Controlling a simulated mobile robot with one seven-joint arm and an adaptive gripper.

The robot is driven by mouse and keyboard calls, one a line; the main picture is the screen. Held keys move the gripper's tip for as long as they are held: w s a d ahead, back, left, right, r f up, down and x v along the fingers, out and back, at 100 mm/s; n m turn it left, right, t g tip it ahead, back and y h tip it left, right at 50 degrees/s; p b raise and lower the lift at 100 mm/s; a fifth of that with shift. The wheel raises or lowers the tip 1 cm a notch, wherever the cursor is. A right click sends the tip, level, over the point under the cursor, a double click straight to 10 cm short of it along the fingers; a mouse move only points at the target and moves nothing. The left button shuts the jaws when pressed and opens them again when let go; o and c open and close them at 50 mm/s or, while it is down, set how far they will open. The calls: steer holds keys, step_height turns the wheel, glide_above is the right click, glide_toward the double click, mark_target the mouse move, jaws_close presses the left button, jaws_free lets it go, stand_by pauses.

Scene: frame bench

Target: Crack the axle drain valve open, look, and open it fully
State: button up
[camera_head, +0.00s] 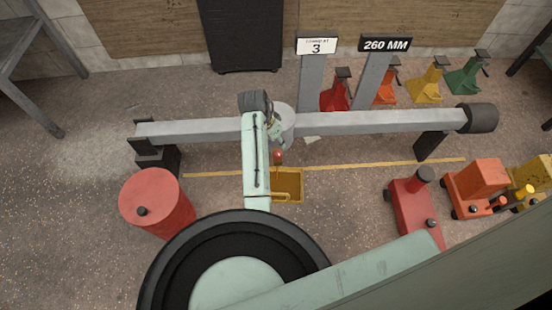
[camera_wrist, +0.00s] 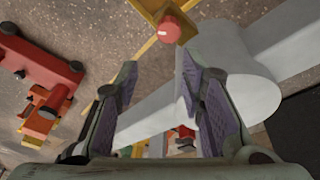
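The grey axle beam (camera_head: 375,121) runs across the middle of the head view, with a rounded housing (camera_head: 287,122) at its centre. The housing also shows in the wrist view (camera_wrist: 235,75). A red knob (camera_head: 277,156), apparently the drain valve's, sits below the housing, above a yellow tray (camera_head: 295,188). In the wrist view the knob (camera_wrist: 169,30) shows a pale mark on its face. My gripper (camera_wrist: 157,75) is open and empty, with its fingers apart, beside the housing and short of the knob. In the head view my arm partly hides the gripper (camera_head: 275,130) and housing.
A red drum (camera_head: 157,203) stands at left. Red (camera_head: 410,205) and orange (camera_head: 478,180) wheeled jacks stand at right. Several coloured stands (camera_head: 425,85) and two signposts (camera_head: 372,78) are behind the axle. A yellow floor line (camera_head: 375,167) runs in front of the axle.

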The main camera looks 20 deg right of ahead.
mark_target(277, 153)
steer(key=w+a+m+g+h+b, duration=0.1)
steer(key=a+m+b, duration=0.25)
steer(key=m, duration=0.25)
steer(key=shift+m, duration=0.3)
steer(key=x, duration=1)
steer(key=shift+w+d, duration=0.1)
steer(key=shift+c, duration=0.5)
jaws_close()
